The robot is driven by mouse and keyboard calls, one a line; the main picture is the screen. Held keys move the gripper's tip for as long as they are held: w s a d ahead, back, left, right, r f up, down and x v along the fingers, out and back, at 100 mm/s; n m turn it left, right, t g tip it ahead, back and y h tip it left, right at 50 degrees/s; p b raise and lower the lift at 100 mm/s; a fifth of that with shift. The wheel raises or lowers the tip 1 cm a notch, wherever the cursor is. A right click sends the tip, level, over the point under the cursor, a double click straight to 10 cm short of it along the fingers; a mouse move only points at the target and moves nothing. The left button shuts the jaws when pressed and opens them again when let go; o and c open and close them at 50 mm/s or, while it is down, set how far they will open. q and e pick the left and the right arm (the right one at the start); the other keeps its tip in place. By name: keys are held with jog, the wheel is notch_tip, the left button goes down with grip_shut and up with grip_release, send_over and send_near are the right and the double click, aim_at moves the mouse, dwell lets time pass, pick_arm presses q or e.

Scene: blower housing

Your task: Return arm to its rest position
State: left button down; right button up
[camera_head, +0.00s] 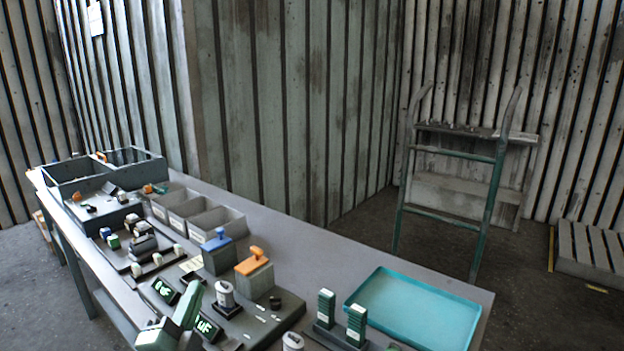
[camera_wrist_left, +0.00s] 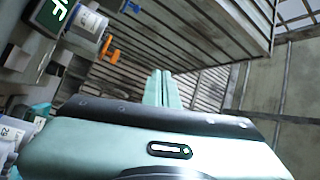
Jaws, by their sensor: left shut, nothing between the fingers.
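My right gripper does not show in either view.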

pick_arm(q)
jog(key=s+a+f+n+g+y, duration=0.2)
jog(key=s+f+n+g, duration=0.25)
jog(key=f, duration=0.45)
jog(key=s+a+f+n+g+y, duration=0.1)
jog(key=s+a+f+n+g, duration=0.1)
jog(key=s+f+n+g, duration=0.35)
jog(key=s+d+f+n+g+h, duration=0.1)
jog(key=s+d+f+g, duration=0.25)
jog(key=s+f, duration=0.55)
jog(key=s+d+f+n+g+h, duration=0.15)
jog(key=s+f+g, duration=0.3)
jog(key=s, duration=0.75)
notch_tip(320, 180, down, 26)
jog(key=s, duration=0.1)
jog(key=s+a+f+m+g, duration=0.1)
jog(key=s+a+f, duration=0.1)
jog(key=s+f, duration=1.4)
jog(key=shift+s+a+f, duration=0.25)
jog(key=shift+s+a, duration=0.05)
jog(key=shift+s, duration=0.2)
